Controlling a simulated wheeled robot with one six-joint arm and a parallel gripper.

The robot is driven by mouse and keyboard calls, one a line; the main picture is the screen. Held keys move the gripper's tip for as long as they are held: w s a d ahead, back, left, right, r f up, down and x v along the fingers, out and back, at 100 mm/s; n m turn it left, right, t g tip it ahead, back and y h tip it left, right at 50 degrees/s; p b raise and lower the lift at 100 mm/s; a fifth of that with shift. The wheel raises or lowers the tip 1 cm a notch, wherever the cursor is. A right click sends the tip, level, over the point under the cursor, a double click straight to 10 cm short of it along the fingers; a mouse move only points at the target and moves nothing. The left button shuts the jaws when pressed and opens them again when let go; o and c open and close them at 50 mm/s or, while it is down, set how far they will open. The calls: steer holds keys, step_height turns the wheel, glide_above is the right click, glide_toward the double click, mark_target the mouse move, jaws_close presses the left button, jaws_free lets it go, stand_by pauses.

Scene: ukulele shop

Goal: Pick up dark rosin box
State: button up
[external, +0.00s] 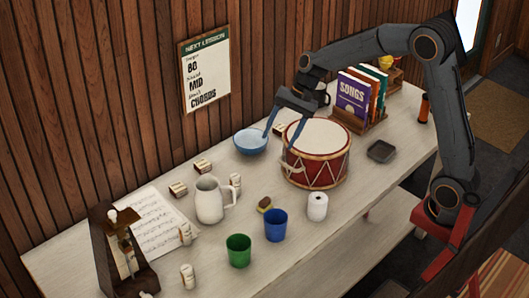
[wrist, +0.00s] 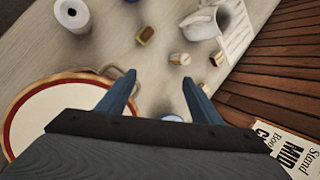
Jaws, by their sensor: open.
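No box can be told for certain as the dark rosin box. Small cream-and-brown boxes lie near the wall in the external view: one left of the pitcher (external: 178,189), one behind it (external: 203,166), and one partly hidden behind the drum (external: 279,128). Two small boxes also show in the wrist view, one near the pitcher (wrist: 217,58) and one by the right finger (wrist: 205,89). My gripper (external: 281,138) is open and empty, above the table between the blue bowl and the drum. Its two fingers also show in the wrist view (wrist: 159,79).
The red drum (external: 316,155) stands close to my gripper, with the blue bowl (external: 251,141) on its other side. A white pitcher (external: 209,201), green cup (external: 238,250), blue cup (external: 275,225), paper roll (external: 317,207) and songbook rack (external: 358,122) also stand on the table.

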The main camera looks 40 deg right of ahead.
steer(key=w+a+m+y+b, duration=0.4)
steer(key=w+a+m+b, duration=0.1)
steer(key=w+a, duration=0.7)
steer(key=r+m+y+b, duration=0.1)
steer(key=m+y+b, duration=0.3)
steer(key=b, duration=0.1)
glide_above(180, 185)
steer(key=d, duration=0.5)
steer(key=f, duration=1.2)
steer(key=f+p, duration=0.1)
steer(key=f, duration=0.5)
steer(key=shift+s+f, duration=0.15)
steer(key=shift+s, duration=0.2)
steer(key=shift+f, duration=0.35)
steer(key=x, duration=0.5)
steer(key=c, duration=1.1)
steer(key=shift+r, duration=0.1)
